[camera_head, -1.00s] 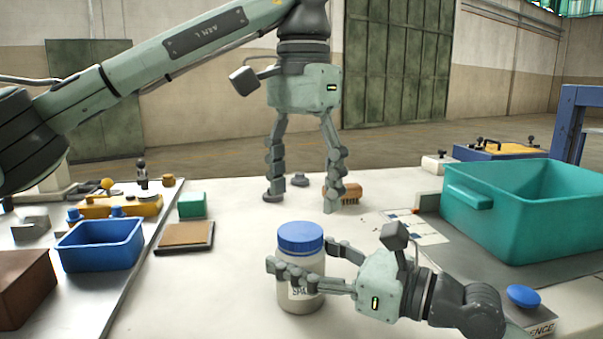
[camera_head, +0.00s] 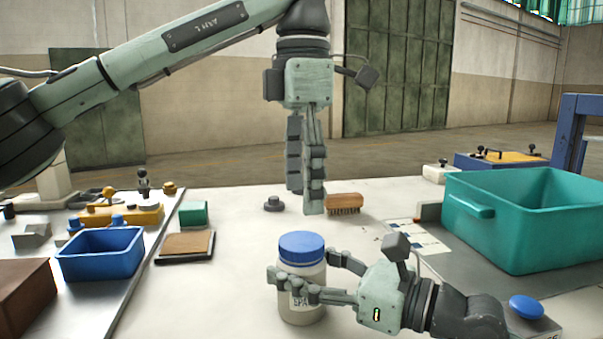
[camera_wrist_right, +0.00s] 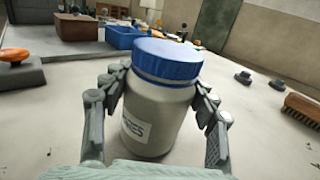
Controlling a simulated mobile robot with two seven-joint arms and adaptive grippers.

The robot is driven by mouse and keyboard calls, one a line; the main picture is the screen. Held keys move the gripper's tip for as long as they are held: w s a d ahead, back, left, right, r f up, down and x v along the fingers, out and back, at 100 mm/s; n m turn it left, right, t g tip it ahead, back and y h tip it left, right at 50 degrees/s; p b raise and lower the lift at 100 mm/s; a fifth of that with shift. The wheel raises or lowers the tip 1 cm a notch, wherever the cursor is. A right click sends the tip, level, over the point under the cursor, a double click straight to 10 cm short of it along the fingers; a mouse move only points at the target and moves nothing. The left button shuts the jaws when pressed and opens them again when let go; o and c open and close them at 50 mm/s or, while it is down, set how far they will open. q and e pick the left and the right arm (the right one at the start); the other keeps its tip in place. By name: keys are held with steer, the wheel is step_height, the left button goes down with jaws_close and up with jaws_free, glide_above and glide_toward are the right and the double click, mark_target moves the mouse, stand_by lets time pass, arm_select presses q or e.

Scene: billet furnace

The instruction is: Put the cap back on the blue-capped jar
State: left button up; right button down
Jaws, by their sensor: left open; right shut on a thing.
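The white jar (camera_head: 302,312) stands upright on the white table, with a label on its side. Its blue cap (camera_head: 301,246) sits level on top. In the right wrist view the jar (camera_wrist_right: 155,115) and cap (camera_wrist_right: 167,62) show close up, the cap's lower edge around the jar's neck. My right gripper (camera_head: 305,277) is shut on the jar's body below the cap, with fingers on both sides. My left gripper (camera_head: 305,203) is open and empty, pointing down behind the jar near the brush. It is seen nearly edge-on, so its fingers overlap.
A wooden brush (camera_head: 345,203) and a black knob (camera_head: 273,204) lie by my left gripper. A teal bin (camera_head: 530,237) and a blue button (camera_head: 526,307) are at the right. A blue tray (camera_head: 100,262) and brown pad (camera_head: 187,245) are at the left.

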mark_target(301, 241)
arm_select(q)
steer(key=n, duration=0.5)
steer(key=shift+r, duration=0.2)
steer(key=n, duration=0.5)
steer(key=shift+r, duration=0.15)
steer(key=n, duration=0.5)
steer(key=shift+r, duration=0.15)
steer(key=n, duration=0.6)
steer(key=shift+a+r+n, duration=0.1)
steer(key=shift+r+n, duration=0.1)
steer(key=shift+n, duration=0.2)
steer(key=shift+f, duration=4.05)
steer(key=shift+c, duration=0.5)
